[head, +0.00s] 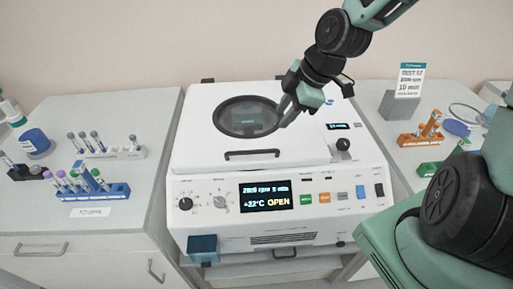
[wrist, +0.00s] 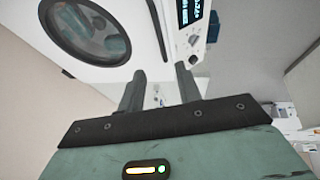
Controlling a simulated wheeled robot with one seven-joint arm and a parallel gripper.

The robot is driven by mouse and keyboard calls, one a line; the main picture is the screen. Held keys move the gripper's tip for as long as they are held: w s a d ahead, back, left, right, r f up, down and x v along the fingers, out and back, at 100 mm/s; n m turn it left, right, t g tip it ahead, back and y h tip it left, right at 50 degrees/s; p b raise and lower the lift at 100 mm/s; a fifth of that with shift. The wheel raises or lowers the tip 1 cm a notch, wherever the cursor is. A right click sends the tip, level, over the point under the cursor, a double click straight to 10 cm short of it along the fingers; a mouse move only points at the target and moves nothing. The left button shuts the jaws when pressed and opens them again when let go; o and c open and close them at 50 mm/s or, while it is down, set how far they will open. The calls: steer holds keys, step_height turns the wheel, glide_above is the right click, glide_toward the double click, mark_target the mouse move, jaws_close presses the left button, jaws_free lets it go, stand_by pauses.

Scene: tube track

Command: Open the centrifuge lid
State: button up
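The white centrifuge (head: 320,180) stands in the middle of the head view. Its lid (head: 195,135) looks down and flat, with a round dark window (head: 247,117) and a dark bar handle (head: 252,154) near the front edge. The front display reads OPEN. My gripper (head: 287,112) is over the right side of the window and holds nothing. In the wrist view my gripper (wrist: 160,73) has its two fingers apart, with the lid window (wrist: 88,30) at upper left. The handle is behind the fingertips in neither view; the gap to the lid is hard to judge.
Tube racks stand on the left bench: a white one (head: 115,154) and a blue one (head: 105,193). A black knob (head: 343,144) rises at the lid's right.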

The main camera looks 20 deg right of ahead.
mark_target(260, 151)
steer(key=b+x, duration=0.1)
steer(key=x, duration=1.4)
steer(key=shift+f, duration=0.15)
jaws_close()
